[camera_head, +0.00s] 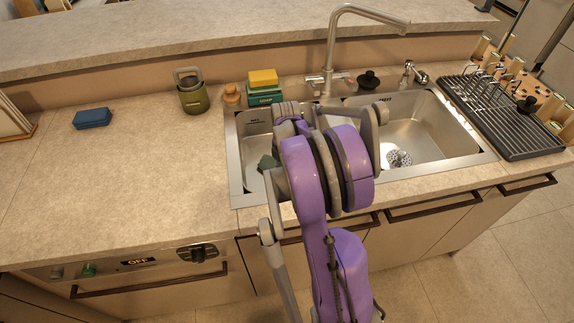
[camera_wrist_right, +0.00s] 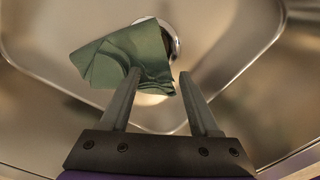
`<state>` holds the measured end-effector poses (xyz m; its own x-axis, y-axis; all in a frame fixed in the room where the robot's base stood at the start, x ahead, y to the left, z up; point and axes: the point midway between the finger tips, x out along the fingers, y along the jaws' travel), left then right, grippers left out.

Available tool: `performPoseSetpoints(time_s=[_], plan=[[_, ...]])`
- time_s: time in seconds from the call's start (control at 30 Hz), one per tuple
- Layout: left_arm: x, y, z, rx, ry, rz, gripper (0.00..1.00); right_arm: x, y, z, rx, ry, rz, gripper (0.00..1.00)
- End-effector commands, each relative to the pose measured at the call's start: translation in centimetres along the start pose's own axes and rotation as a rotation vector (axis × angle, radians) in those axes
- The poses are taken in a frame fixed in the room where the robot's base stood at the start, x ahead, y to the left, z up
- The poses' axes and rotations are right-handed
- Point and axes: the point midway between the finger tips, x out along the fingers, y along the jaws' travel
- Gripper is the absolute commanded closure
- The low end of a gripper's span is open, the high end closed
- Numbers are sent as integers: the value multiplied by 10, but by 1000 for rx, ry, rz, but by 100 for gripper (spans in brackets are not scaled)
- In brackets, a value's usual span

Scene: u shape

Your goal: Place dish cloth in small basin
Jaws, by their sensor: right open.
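The dark green dish cloth (camera_wrist_right: 128,60) shows crumpled just beyond my right gripper's fingertips in the right wrist view, partly covering a round drain. A small green corner of it shows beside my arm in the head view (camera_head: 267,162). The small basin (camera_head: 248,146) is the left steel bowl of the sink, largely hidden by my purple right arm. Its steel floor and walls fill the right wrist view (camera_wrist_right: 225,45). My right gripper (camera_wrist_right: 158,75) is open, over the small basin. I cannot tell whether the cloth touches the basin floor or a fingertip. My left gripper is not in view.
The larger basin (camera_head: 425,135) to the right looks empty. A tall faucet (camera_head: 330,50) stands behind the sink. A black dish rack (camera_head: 510,120) stands at right. An olive jar (camera_head: 190,95) and a yellow sponge (camera_head: 263,78) stand at back left. The left counter is mostly clear.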

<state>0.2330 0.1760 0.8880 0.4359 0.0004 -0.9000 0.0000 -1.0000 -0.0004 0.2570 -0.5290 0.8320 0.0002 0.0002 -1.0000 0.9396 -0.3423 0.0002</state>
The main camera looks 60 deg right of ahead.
Motion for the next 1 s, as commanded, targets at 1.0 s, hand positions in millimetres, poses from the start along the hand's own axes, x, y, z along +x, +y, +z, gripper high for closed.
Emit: performPoseSetpoints(time_s=[1.0], plan=[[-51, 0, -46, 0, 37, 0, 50, -90, -27, -26, 0, 0, 0, 38]])
